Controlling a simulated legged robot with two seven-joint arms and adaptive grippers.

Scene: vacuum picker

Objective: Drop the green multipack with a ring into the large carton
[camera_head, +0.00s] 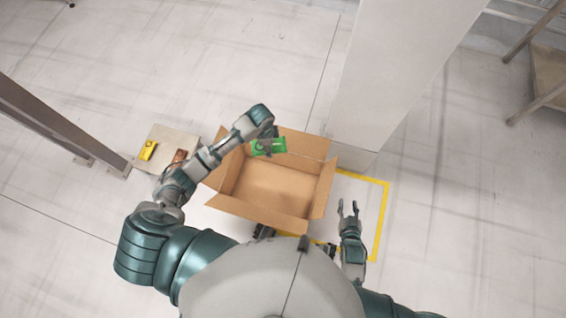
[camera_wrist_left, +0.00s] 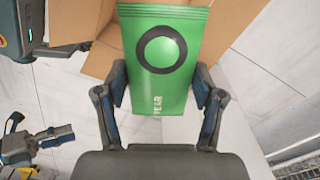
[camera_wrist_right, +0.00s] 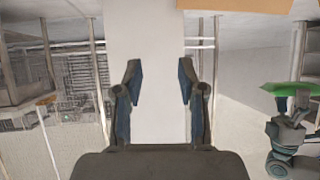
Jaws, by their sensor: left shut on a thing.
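The green multipack (camera_head: 262,146) with a dark ring on its face is held over the back part of the open large carton (camera_head: 262,215). In the left wrist view the green multipack (camera_wrist_left: 168,84) sits between the fingers of my left gripper (camera_wrist_left: 160,95), which is shut on it. My left gripper (camera_head: 268,148) is partly hidden by its own wrist in the head view. My right gripper (camera_head: 348,208) is open and empty, just right of the carton. The right wrist view also shows its spread fingers (camera_wrist_right: 160,85). The carton's inside looks empty where visible.
A low surface (camera_head: 160,160) at left holds a yellow item (camera_head: 147,150) and a brown item (camera_head: 179,157). A white pillar (camera_head: 385,80) stands behind the carton. Yellow tape (camera_head: 380,220) marks the floor around it. A dark metal post (camera_head: 60,125) stands at far left.

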